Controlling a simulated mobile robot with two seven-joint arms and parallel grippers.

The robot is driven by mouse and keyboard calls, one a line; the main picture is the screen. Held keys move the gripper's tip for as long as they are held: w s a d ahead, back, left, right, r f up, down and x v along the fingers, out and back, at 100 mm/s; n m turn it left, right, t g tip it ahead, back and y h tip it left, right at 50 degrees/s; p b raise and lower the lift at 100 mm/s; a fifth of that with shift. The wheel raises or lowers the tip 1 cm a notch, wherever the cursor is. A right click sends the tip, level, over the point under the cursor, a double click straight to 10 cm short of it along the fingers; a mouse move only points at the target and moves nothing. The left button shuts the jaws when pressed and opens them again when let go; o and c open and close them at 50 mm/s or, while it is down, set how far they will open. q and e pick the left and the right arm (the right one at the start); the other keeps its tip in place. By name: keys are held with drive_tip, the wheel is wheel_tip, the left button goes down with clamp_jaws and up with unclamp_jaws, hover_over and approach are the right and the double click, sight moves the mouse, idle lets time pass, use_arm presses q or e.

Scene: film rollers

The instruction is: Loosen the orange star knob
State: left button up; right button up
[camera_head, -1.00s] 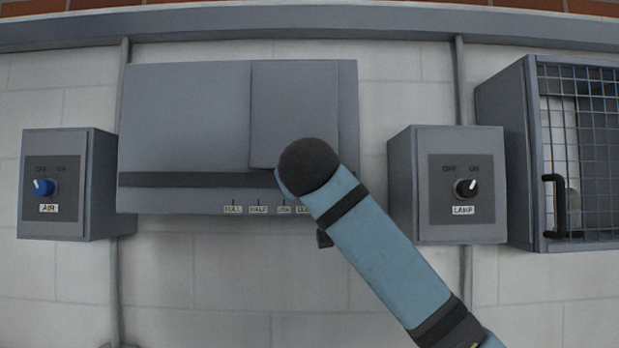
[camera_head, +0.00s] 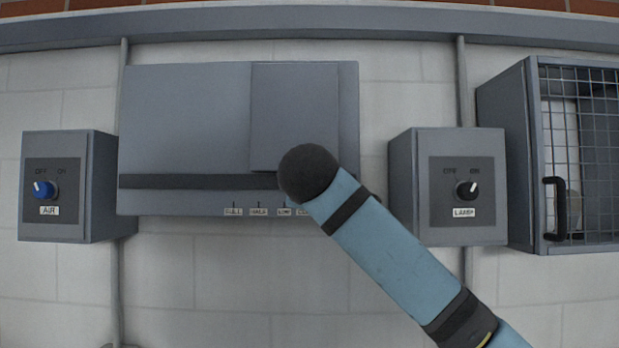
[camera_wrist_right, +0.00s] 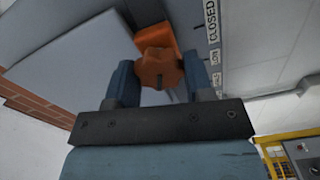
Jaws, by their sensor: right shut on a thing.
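The orange star knob (camera_wrist_right: 158,68) shows in the right wrist view, between the two fingers of my right gripper (camera_wrist_right: 160,78). The fingers are closed on its sides. An orange block (camera_wrist_right: 154,36) sits just behind the knob, against the grey panel. In the head view my right arm covers the knob, and the right gripper itself is hidden behind the arm. My left gripper is in neither view.
A grey wall unit (camera_head: 185,120) carries a label row reading FULL, HALF, LOW and a partly covered one. The AIR switch box (camera_head: 55,185) is at left. The LAMP switch box (camera_head: 460,187) and a mesh-door cabinet (camera_head: 545,150) are at right.

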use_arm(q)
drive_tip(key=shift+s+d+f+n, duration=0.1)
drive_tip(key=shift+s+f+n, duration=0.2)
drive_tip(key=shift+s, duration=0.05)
use_arm(e)
drive_tip(key=shift+n, duration=2.5)
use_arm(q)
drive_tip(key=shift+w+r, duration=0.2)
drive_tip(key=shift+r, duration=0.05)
use_arm(e)
drive_tip(key=o, duration=0.9)
use_arm(q)
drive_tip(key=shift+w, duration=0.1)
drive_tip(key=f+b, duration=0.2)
drive_tip(key=b, duration=0.1)
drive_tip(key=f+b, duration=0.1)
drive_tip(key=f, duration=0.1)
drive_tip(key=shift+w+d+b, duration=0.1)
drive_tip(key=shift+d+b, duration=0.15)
drive_tip(key=shift+b, duration=0.05)
use_arm(e)
drive_tip(key=s, duration=1.4)
